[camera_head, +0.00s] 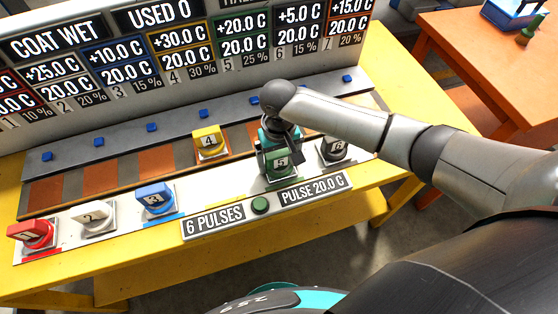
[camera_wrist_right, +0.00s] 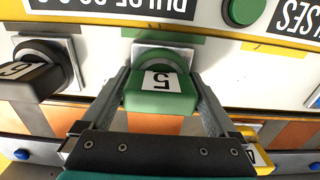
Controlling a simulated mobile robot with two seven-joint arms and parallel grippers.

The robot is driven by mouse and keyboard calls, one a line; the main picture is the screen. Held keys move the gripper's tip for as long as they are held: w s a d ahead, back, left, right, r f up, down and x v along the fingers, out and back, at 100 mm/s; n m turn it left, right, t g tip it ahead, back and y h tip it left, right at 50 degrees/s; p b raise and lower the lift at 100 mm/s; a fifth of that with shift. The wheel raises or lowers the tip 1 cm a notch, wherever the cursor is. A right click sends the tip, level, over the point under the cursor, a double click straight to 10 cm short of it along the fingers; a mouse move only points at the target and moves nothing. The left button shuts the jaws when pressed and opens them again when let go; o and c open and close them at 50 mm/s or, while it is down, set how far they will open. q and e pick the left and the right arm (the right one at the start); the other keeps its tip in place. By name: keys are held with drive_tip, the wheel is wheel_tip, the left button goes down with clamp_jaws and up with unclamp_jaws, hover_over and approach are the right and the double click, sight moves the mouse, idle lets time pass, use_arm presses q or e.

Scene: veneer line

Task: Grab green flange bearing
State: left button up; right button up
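The green flange bearing (camera_head: 279,163), labelled 5, sits on its light plate on the front strip of the yellow table, between the orange-brown pads and the sign. My right gripper (camera_head: 280,145) is down over it from above and hides part of it. In the right wrist view the green bearing (camera_wrist_right: 161,93) lies between the two fingers of my right gripper (camera_wrist_right: 162,85), one on each side and very close. I cannot tell whether they press on it. My left gripper is not in view.
The black bearing 6 (camera_head: 333,149) stands close on the right. The yellow bearing 4 (camera_head: 209,142) sits further back on the left. Blue 3 (camera_head: 155,198), white 2 (camera_head: 93,218) and red 1 (camera_head: 33,235) line the front left. A green button (camera_head: 260,205) is in front.

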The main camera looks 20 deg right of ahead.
drive_tip(key=c, duration=1.4)
drive_tip(key=shift+o, duration=0.2)
drive_tip(key=shift+r, duration=0.1)
